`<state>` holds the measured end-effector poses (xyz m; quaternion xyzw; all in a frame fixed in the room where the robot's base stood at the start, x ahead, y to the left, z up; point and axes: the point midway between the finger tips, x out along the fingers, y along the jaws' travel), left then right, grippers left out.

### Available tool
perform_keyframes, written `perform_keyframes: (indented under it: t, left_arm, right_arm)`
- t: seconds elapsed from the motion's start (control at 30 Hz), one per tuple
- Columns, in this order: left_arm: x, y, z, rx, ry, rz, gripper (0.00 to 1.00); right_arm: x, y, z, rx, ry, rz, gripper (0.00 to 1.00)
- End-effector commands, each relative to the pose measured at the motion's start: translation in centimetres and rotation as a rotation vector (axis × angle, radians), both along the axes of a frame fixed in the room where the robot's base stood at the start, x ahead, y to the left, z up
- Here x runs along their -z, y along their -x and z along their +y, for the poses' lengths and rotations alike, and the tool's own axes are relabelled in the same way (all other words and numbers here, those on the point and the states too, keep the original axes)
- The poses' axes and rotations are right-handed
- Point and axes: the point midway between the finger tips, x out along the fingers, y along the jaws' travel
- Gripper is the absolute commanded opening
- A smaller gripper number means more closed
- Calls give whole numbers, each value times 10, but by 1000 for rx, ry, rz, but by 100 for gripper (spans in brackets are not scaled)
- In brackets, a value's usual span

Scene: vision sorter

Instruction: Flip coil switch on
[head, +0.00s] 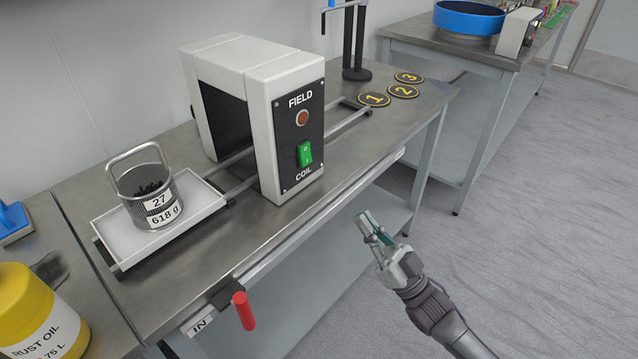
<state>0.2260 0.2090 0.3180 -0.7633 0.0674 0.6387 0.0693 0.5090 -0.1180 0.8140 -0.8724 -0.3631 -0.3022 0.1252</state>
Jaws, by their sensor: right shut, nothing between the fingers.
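The coil switch (305,153) is a green rocker on the black front panel (298,131) of the white coil housing (262,82). The panel reads FIELD above and COIL below. A round dark red lamp (302,118) sits above the switch and looks unlit. My right gripper (368,222) is shut and empty. It hangs in front of the table's edge, below and to the right of the switch, apart from it. My left gripper is not in view.
A wire basket (148,192) labelled 27, 618 g stands in a white tray (206,203) on rails left of the housing. A red handle (244,310) sticks out at the table's front edge. A yellow can (30,300) stands front left. Numbered discs (403,91) lie behind right.

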Motion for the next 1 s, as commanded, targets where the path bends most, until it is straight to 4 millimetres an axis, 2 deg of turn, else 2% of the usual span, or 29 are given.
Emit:
perform_keyframes:
  t: [0.27,0.43,0.87,1.0]
  left_arm:
    - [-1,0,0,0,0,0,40]
    - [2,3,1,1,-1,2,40]
    - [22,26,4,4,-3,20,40]
    - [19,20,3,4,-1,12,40]
  right_arm:
    - [-1,-1,0,2,0,2,0]
    - [-10,-8,7,2,0,0,0]
    - [-64,-57,56,2,-1,0,0]
    - [-59,-72,72,2,0,4,0]
